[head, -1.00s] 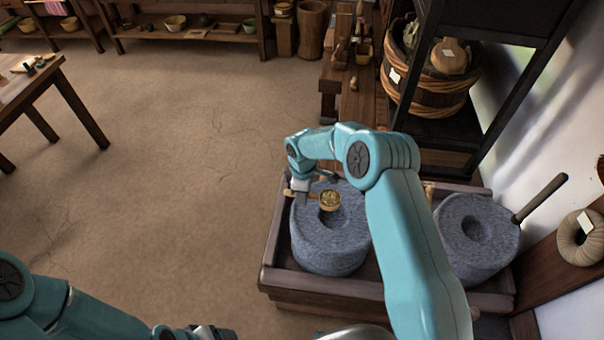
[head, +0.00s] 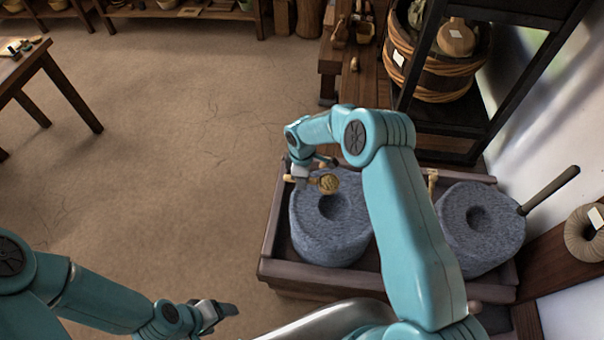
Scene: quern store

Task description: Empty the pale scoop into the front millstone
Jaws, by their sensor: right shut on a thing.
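My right gripper (head: 302,176) is shut on the handle of a pale scoop (head: 329,184). The scoop's small round bowl holds a yellowish, grainy fill. In the picture it lies over the back part of the left millstone (head: 325,236), just behind that stone's central hollow. Its exact height above the stone is hard to tell. A second grey millstone (head: 483,242) with a hollow and a dark handle stands to the right; I cannot tell for sure which is the front one. My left gripper (head: 218,314) is low at the left, away from the stones; its jaw gap is unclear.
Both stones stand in a low wooden tray (head: 268,235). A short pale wooden piece (head: 432,182) shows at its back rim, partly behind my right arm. A dark rack with a wooden tub (head: 435,72) stands behind. The floor to the left is open.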

